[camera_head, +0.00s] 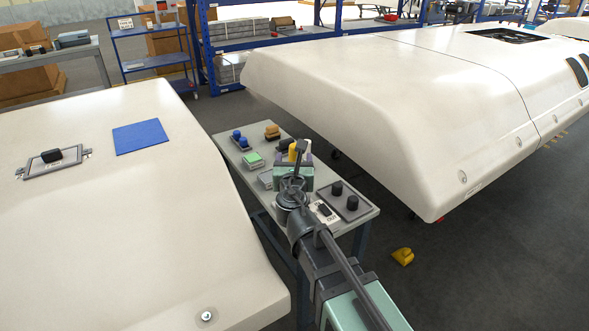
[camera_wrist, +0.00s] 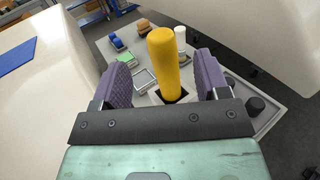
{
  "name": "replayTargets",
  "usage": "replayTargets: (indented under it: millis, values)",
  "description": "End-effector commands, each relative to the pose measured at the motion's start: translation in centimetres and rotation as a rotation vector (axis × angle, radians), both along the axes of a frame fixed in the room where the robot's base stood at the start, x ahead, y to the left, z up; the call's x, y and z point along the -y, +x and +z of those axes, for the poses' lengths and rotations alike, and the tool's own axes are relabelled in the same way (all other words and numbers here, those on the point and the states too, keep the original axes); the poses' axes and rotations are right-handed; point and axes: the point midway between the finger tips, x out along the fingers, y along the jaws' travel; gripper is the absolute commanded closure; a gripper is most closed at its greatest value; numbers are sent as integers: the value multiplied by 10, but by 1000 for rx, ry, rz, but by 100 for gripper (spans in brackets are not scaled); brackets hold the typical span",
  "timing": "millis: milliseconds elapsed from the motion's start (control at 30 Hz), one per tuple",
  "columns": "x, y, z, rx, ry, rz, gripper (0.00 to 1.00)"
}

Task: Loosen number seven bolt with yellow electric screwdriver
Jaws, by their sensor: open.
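The yellow screwdriver (camera_wrist: 163,62) stands upright in a dark square holder on the small table, its handle uppermost. My gripper (camera_wrist: 162,77) is open, with one purple finger on each side of the yellow handle. Gaps show between the handle and both fingers. In the head view, the yellow handle (camera_head: 293,152) is partly hidden behind my gripper (camera_head: 303,159). A round bolt (camera_head: 207,316) sits on the near edge of the left white panel. No number seven is readable on any bolt.
The grey table (camera_head: 225,148) also bears blue, brown, green and black items around the screwdriver. White panels stand on the left (camera_head: 110,220) and right (camera_head: 400,110), close to the table. A yellow object (camera_head: 402,256) lies on the floor.

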Motion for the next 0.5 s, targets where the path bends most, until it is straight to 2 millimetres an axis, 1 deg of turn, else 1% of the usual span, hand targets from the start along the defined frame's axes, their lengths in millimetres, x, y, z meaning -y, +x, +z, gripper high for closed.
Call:
replayTargets:
  millis: [33,100,167,267,333,367,500]
  values:
    - [-1,14,0,0,1,-2,32]
    - [-2,26,0,0,1,-1,32]
    - [-1,30,0,0,2,-1,32]
    - [-1,31,0,0,2,-1,32]
    - [-1,37,1,-1,3,-2,32]
    - [-1,42,1,-1,3,-2,32]
    - [-2,70,3,-1,3,-2,32]
